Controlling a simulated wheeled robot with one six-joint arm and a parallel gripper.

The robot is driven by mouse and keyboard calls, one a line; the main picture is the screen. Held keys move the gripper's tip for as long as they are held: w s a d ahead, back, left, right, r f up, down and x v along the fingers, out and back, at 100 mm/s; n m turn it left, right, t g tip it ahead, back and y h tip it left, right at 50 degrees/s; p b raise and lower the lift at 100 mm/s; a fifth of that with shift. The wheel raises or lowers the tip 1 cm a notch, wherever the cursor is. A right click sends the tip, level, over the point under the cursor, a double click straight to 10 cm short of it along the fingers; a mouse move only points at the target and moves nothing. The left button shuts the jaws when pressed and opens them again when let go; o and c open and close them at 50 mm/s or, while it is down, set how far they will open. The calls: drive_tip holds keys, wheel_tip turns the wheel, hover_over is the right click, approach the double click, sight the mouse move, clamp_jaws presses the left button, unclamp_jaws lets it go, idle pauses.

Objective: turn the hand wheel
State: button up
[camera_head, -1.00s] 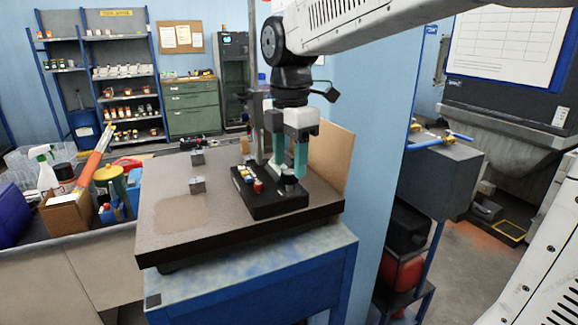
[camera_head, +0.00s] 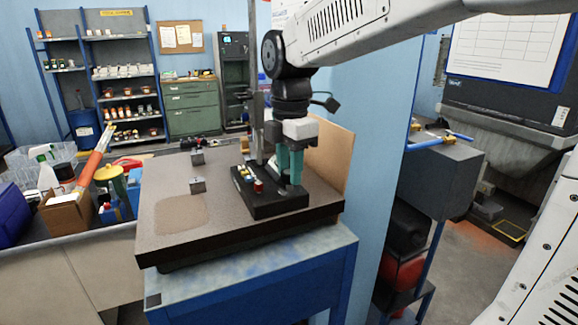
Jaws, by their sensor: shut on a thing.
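My gripper (camera_head: 290,168) points straight down over the right part of a black base block (camera_head: 273,207) on the bench plate. Its teal fingers are low, close to the top of the block, and shut on a small dark round part, the hand wheel (camera_head: 291,188). The fingers hide most of the wheel, so its turned angle cannot be told.
Small yellow and red parts (camera_head: 255,182) sit on the block left of my fingers. A tan board (camera_head: 330,155) and a blue wall stand close on the right. The plate's front left is clear.

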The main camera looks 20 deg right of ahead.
drive_tip(key=m, duration=0.8)
drive_tip(key=shift+w+m, duration=0.1)
drive_tip(key=shift+m, duration=0.3)
drive_tip(key=m, duration=0.3)
drive_tip(key=shift+m, duration=0.3)
drive_tip(key=m, duration=0.4)
drive_tip(key=shift+m, duration=0.3)
drive_tip(key=m, duration=1.3)
drive_tip(key=shift+d, duration=0.1)
drive_tip(key=shift+m, duration=2)
